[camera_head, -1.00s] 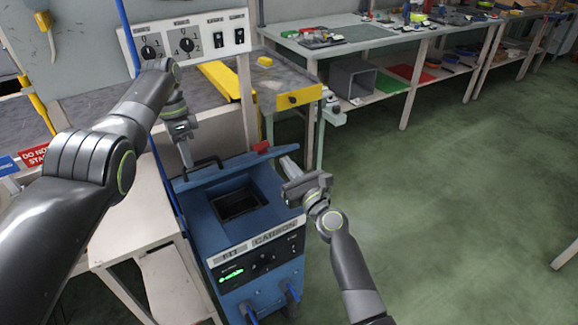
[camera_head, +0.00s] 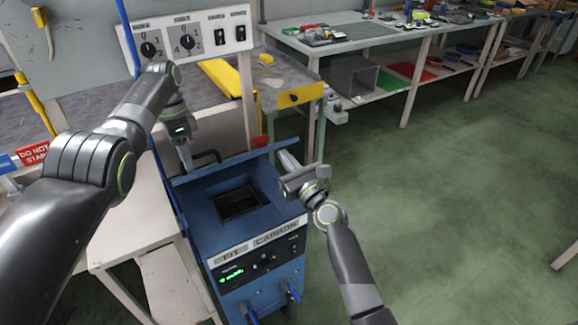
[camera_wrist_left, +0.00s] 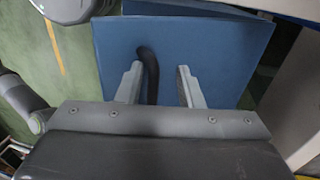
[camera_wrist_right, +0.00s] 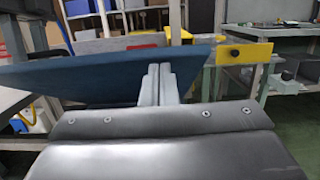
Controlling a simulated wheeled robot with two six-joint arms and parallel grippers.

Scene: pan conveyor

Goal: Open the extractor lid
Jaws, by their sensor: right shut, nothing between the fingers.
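The blue extractor (camera_head: 205,212) stands in the middle of the head view. Its lid (camera_head: 240,162) is raised at the back, and the dark square opening in the top is uncovered. My left gripper (camera_head: 187,165) is behind the lid's left part. In the left wrist view its fingers (camera_wrist_left: 160,85) are apart, with the black lid handle (camera_wrist_left: 150,78) between them, closer to the left finger. My right gripper (camera_head: 286,158) is shut and empty by the lid's right end. In the right wrist view its fingertips (camera_wrist_right: 160,75) overlap the lid (camera_wrist_right: 100,76); I cannot tell whether they touch.
A pale bench (camera_head: 130,222) stands left of the extractor. A wall panel with dials (camera_head: 187,38) and a yellow-fronted table (camera_head: 290,97) are behind it. A long workbench (camera_head: 350,40) runs along the back right.

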